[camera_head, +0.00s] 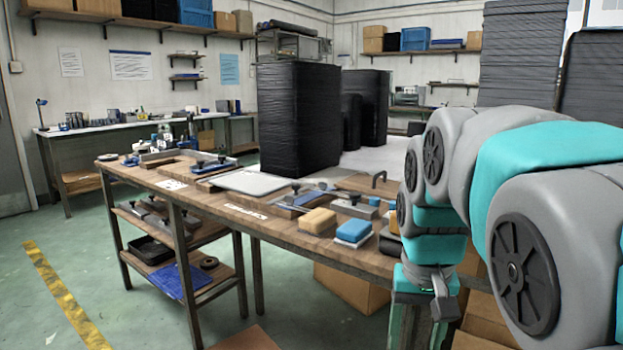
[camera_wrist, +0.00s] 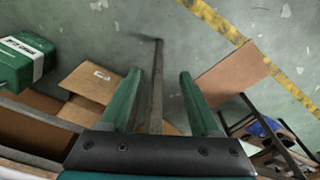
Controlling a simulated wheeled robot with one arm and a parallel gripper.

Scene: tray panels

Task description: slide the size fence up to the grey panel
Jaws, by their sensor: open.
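A flat light grey panel (camera_head: 249,182) lies on the wooden workbench (camera_head: 172,191). To its right is a metal and blue fixture with black knobs (camera_head: 304,199), which may be the size fence. A similar knobbed fixture (camera_head: 212,165) sits farther left, and I cannot tell which one is the fence. My gripper (camera_head: 421,322) hangs at the near right end of the bench, low and apart from the panel and both fixtures. In the wrist view my gripper (camera_wrist: 160,76) is open and empty, pointing down at the floor. Neither panel nor fixtures can be made out there.
A tan block (camera_head: 318,221) and a blue sponge-like block (camera_head: 353,230) lie near the bench's front edge. A tall black-wrapped stack (camera_head: 298,118) stands behind the panel. Cardboard boxes (camera_wrist: 93,82) and a green box (camera_wrist: 25,60) are below my gripper. Open floor lies left of the bench.

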